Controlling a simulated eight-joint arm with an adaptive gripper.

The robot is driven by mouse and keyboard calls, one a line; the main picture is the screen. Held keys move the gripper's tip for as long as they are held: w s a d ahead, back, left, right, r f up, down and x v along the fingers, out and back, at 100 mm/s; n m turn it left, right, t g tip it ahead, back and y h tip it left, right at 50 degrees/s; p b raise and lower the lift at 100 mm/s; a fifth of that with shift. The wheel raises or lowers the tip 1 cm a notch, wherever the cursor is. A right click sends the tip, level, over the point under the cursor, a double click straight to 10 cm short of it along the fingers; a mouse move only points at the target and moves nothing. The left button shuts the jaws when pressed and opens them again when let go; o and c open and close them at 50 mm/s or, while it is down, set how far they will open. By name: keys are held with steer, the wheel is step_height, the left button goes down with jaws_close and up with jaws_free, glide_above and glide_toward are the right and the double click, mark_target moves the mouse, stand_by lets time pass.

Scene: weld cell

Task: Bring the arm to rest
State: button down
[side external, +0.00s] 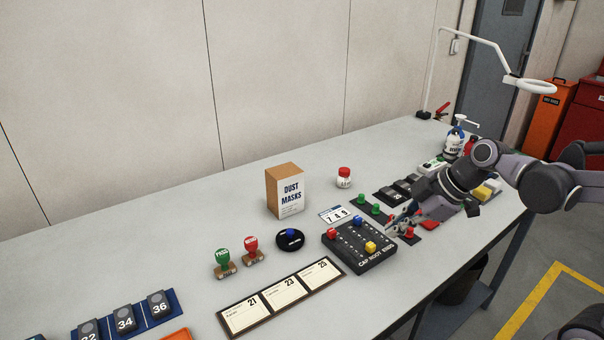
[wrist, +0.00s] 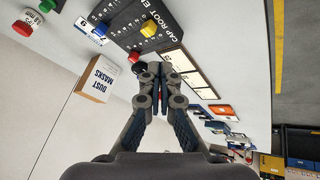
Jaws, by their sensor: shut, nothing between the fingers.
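My gripper (side external: 398,220) reaches in from the right over the bench (side external: 180,255), above or beside the right edge of the black CAP ROOT EDGE board (side external: 360,262). In the wrist view my gripper (wrist: 159,72) has its two fingers together with nothing between them. The board also shows in the wrist view (wrist: 118,18), beyond the fingertips. It carries red, blue and yellow knobs. I cannot tell the exact height of the fingertips above the bench, or whether they touch the small parts near them.
A DUST MASKS box (side external: 285,192) stands behind the board. Red and green stamps (side external: 222,262), a date card holder (side external: 282,297) and numbered blocks (side external: 124,318) lie to the left. Bottles (side external: 455,142) and a lamp (side external: 535,86) stand at the far right. The back left bench is clear.

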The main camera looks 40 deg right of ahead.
steer(key=s+m+h, duration=0.1)
steer(key=m, duration=0.2)
steer(key=s+m+t+h, duration=0.1)
steer(key=s+m, duration=0.1)
steer(key=m, duration=0.2)
steer(key=s+m, duration=0.2)
steer(key=m, duration=0.1)
steer(key=shift+d+r+m+h, duration=0.2)
steer(key=shift+r+m+h, duration=0.05)
steer(key=shift+m+h, duration=0.15)
steer(key=shift+d, duration=0.1)
stand_by(0.9)
